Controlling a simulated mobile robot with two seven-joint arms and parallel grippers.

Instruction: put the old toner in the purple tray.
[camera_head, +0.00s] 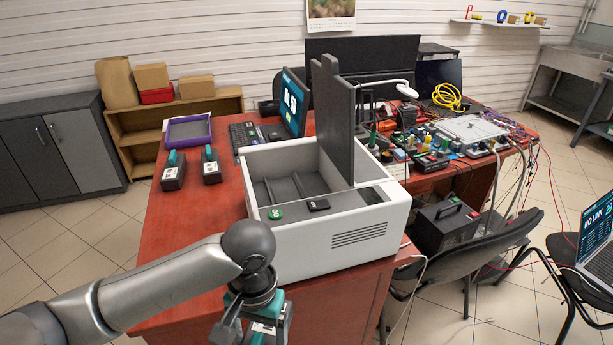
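The purple tray (208,138) lies at the back left of the red-brown table and looks empty. My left gripper (250,318) is at the bottom of the picture, in front of the printer and far from the tray. It appears shut on a toner cartridge (266,328) with teal parts and a white label, partly hidden by the gripper and cut off by the frame edge. The white printer (335,240) has its dark lid raised, and no cartridge shows in its bay. Two black cartridges with teal handles, a left one (172,177) and a right one (211,172), stand before the tray. My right gripper is not in view.
A monitor (293,101) and a keyboard (243,136) stand behind the printer. The raised lid (336,125) stands tall above it. Electronics and cables crowd the table's right side. The tabletop left of the printer is clear up to the two cartridges.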

